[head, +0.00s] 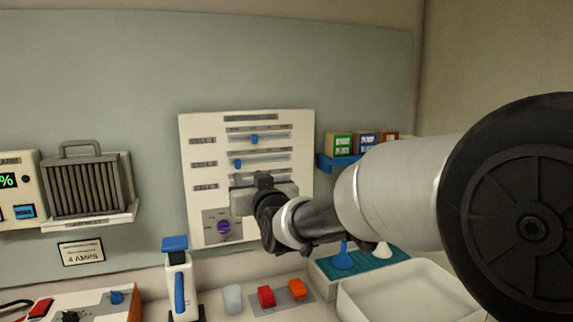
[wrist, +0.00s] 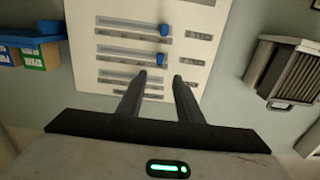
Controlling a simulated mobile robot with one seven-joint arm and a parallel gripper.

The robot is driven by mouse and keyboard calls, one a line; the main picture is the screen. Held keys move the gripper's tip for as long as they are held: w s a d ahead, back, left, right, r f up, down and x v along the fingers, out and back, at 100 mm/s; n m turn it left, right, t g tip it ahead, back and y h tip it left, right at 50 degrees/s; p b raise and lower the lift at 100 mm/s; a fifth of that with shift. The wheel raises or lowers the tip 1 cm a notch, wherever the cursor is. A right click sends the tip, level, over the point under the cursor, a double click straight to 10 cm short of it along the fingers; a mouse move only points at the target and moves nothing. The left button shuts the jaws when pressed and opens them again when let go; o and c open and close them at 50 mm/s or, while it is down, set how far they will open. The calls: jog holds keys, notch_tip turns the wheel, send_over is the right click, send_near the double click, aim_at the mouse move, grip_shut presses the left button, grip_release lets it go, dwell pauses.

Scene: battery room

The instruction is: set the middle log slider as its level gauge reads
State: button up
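A white panel (head: 197,126) on the wall carries three horizontal log sliders. The middle slider's blue knob (head: 238,163) sits near the left end of its track; the top slider's blue knob (head: 254,139) is further right. In the wrist view, which is upside down, the middle knob (wrist: 162,60) and the lowest knob (wrist: 163,30) show. My gripper (head: 264,186) is in front of the panel's lower part, hiding the lowest slider in the head view. In the wrist view its two fingers (wrist: 160,77) stand apart, with nothing seen between them but panel. No level gauge is clearly identifiable.
A purple dial (head: 223,227) is low on the panel. A louvred unit (head: 85,185) and a partly cut-off green percent display (head: 8,181) are left. Coloured boxes (head: 367,143) sit on a blue shelf at right. A blue-handled device (head: 178,280) and a tray (head: 405,292) stand below.

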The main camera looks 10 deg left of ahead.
aim_at(239, 164)
jog(key=p+x, duration=0.2)
jog(key=x, duration=1.1)
jog(key=shift+w, duration=0.15)
grip_shut()
